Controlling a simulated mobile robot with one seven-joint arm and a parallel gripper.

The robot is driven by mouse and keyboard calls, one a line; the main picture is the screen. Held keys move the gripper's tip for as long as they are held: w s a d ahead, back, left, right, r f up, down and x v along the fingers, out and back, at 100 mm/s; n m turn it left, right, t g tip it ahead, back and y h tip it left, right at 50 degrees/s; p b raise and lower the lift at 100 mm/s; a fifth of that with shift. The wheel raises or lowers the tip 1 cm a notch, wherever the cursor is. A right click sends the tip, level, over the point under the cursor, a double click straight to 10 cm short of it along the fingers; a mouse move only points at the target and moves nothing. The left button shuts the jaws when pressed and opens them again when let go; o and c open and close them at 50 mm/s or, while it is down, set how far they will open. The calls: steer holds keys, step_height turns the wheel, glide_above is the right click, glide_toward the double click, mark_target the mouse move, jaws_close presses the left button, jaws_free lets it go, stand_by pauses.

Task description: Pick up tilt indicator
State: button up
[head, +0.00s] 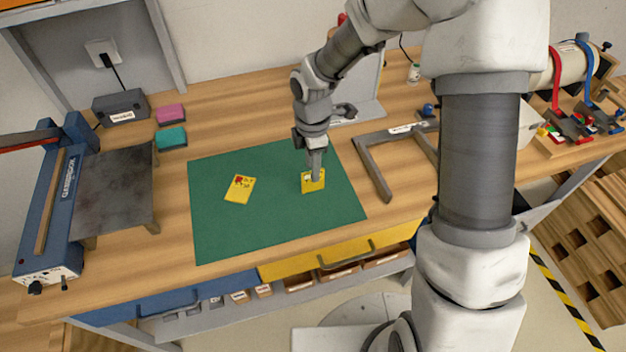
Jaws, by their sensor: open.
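Two small yellow card-like pieces lie on the green mat (270,225). The left yellow piece (239,190) has red and dark marks on it and lies slightly turned. The right yellow piece (308,188) is directly below my gripper (315,177), which covers part of it. I cannot tell from their print which one is the tilt indicator. My gripper points down with its fingertips at or just above the right piece. It is open; the gap between the fingers is hard to make out, and whether they touch the piece is unclear.
A blue-framed machine (60,210) with a grey plate stands at the left. Pink (170,113) and teal (172,138) blocks and a dark box (120,106) lie behind it. A grey frame (370,165) lies right of the mat. Most of the mat is clear.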

mark_target(313, 191)
steer(key=f, duration=0.4)
steer(key=shift+s+f, duration=0.35)
steer(key=shift+f, duration=0.05)
jaws_close()
